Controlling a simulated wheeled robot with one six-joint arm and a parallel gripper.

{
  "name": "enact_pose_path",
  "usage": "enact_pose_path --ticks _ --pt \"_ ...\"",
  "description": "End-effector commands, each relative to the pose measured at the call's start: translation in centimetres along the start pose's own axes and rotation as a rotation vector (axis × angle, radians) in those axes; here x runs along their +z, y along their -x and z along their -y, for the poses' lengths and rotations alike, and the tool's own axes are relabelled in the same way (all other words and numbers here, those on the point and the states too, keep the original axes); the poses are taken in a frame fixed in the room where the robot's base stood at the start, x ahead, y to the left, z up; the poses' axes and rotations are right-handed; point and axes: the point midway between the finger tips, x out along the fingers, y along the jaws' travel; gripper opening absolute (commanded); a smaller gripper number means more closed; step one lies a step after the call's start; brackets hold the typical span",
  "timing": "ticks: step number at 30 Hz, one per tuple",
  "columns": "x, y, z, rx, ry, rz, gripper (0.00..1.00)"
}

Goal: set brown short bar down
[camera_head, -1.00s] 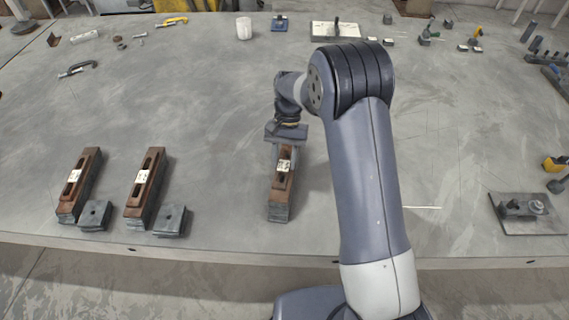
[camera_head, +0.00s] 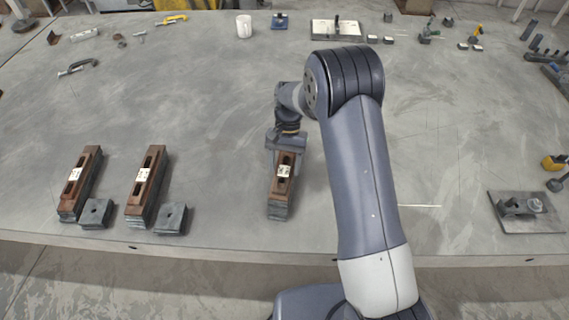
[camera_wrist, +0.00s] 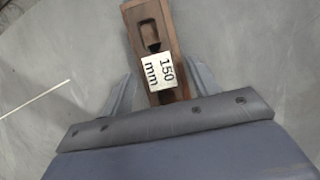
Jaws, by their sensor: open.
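The brown short bar (camera_head: 284,170) is slotted and carries a white label reading 150 mm. It lies along the top of a grey block stack (camera_head: 278,208) near the table's front edge. In the wrist view the bar (camera_wrist: 150,30) runs from the top middle down between the fingers. My gripper (camera_head: 284,158) is over the bar's far end, which its body partly hides. In the wrist view my gripper (camera_wrist: 160,88) is open, with one finger on each side of the bar and gaps visible.
Two similar brown bars on grey blocks (camera_head: 80,184) (camera_head: 147,186) stand to the left, with small grey square blocks (camera_head: 96,213) (camera_head: 172,218) beside them. A clamp on a plate (camera_head: 522,210) is at far right. The middle of the table is mostly clear.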

Motion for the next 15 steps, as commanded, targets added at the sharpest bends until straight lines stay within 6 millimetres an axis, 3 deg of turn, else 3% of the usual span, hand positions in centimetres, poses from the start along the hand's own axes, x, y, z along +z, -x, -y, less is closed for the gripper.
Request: enact_pose_path --ticks 8,15 --pt "0.0 1.4 0.0 -0.002 0.000 -0.003 0.58" --pt "-0.1 6.5 0.0 -0.002 0.000 -0.005 0.58"
